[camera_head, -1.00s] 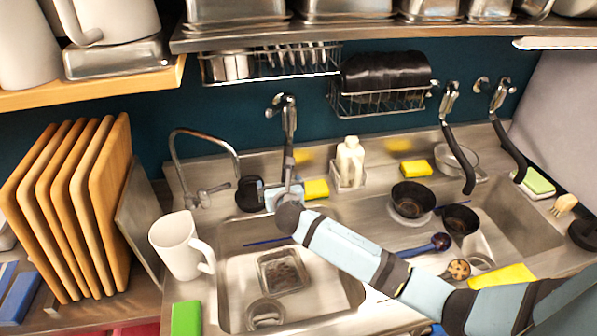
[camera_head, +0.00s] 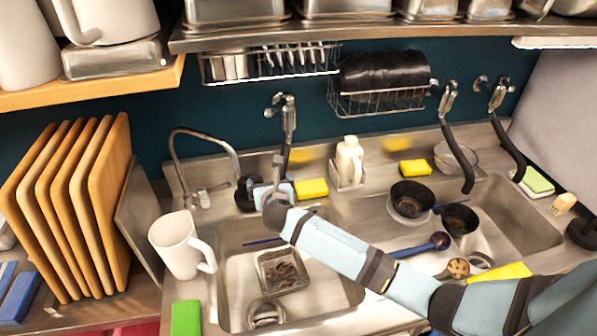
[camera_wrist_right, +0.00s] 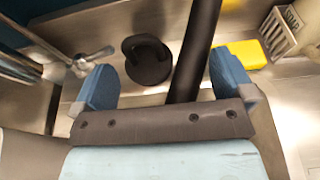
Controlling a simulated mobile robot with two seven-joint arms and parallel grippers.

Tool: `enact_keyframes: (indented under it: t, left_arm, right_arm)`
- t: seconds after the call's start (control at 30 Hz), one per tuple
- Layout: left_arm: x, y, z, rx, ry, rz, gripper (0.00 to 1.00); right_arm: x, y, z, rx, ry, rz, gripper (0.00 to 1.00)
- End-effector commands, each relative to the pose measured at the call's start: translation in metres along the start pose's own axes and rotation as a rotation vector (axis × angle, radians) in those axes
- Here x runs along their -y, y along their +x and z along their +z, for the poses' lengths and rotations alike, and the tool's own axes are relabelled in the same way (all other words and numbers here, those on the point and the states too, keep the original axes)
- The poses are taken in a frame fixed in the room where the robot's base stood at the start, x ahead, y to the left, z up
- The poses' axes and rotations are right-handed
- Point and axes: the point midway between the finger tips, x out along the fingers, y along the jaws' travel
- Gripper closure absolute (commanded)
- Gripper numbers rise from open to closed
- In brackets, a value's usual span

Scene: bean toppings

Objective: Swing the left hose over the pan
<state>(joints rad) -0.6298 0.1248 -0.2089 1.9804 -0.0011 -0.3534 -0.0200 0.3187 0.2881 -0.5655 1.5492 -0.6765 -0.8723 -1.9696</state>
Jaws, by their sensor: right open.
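The left hose (camera_head: 287,145) hangs from its metal fitting on the back wall, and its lower end is hidden behind my right gripper. My right gripper (camera_head: 273,188) is at the back edge of the left sink basin, beside the hose's lower part. In the right wrist view the open fingers (camera_wrist_right: 164,82) stand apart, with the dark hose (camera_wrist_right: 199,45) between them, nearer the right finger. I cannot tell whether a finger touches it. The metal pan (camera_head: 283,288) lies in the left basin, in front of the gripper. My left gripper is out of view.
A faucet (camera_head: 205,135) and a white pitcher (camera_head: 178,246) stand left of the gripper. A yellow sponge (camera_head: 313,188) and a white bottle (camera_head: 349,158) are to its right. A black round object (camera_wrist_right: 148,60) sits close left of the hose.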

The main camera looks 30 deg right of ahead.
Motion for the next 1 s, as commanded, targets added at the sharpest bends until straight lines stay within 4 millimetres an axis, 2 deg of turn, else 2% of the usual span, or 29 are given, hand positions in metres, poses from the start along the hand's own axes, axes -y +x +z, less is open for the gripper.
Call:
enact_keyframes:
  t: [0.03,0.7,0.83,1.0]
  left_arm:
    - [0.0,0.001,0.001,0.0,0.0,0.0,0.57]
    - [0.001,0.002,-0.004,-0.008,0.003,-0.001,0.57]
    - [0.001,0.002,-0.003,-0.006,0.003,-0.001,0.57]
    - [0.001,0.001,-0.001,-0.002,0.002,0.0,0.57]
  right_arm:
    - [0.008,0.003,-0.006,-0.006,-0.011,-0.014,0.0]
    - [0.002,-0.078,-0.006,-0.006,-0.006,-0.004,0.0]
    - [0.001,-0.087,-0.005,-0.005,-0.005,-0.003,0.0]
    - [0.001,-0.089,-0.005,-0.005,-0.004,-0.003,0.0]
